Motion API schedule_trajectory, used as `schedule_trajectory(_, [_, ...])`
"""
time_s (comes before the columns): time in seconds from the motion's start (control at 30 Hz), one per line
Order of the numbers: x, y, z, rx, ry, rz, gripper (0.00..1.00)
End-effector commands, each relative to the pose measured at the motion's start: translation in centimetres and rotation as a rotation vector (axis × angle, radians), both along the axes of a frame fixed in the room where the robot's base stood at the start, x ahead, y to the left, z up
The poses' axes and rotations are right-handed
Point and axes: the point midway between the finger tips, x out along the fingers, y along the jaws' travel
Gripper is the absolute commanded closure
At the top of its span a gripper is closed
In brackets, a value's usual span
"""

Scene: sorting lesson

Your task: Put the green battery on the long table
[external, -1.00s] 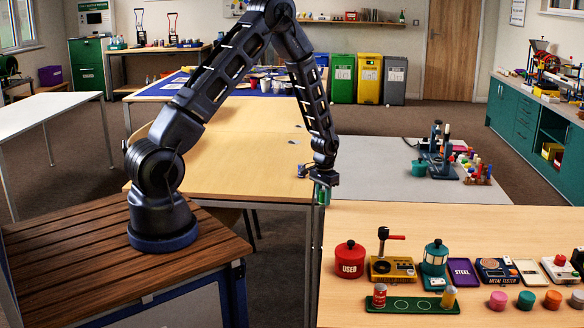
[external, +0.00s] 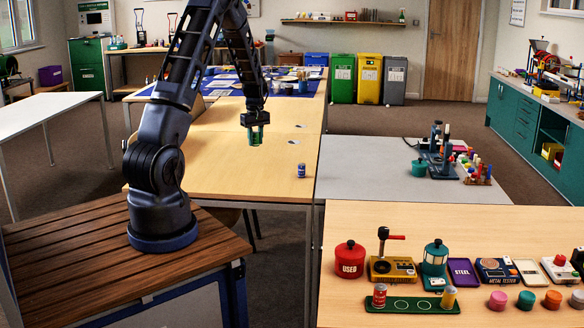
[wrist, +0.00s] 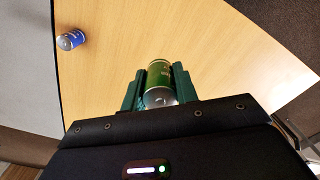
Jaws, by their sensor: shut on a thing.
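The green battery (wrist: 160,80) is held upright or nearly so between the green fingers of my gripper (wrist: 158,88) in the wrist view. The fingers hide most of the battery there. I cannot tell whether its lower end touches the tabletop.
A blue battery (external: 301,171) stands near the right edge of the long table and also shows in the wrist view (wrist: 71,40). A grey table (external: 365,175) adjoins on the right. The wooden top around my gripper is largely clear.

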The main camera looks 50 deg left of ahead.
Motion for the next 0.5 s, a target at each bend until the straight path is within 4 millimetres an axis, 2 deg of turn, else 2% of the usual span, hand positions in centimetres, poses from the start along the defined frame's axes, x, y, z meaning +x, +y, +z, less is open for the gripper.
schedule_trajectory(0.03, [-0.9,1.6,0.9,0.000,-0.005,0.069,0.96])
schedule_trajectory(0.1, [-2.0,3.4,1.9,-0.002,-0.006,0.156,0.96])
schedule_trajectory(0.2, [-3.2,5.2,2.9,-0.005,-0.008,0.252,0.96])
schedule_trajectory(0.33, [-4.2,6.5,3.7,-0.008,-0.009,0.324,0.96])
schedule_trajectory(0.5, [-4.5,6.9,3.9,-0.009,-0.009,0.349,0.96])
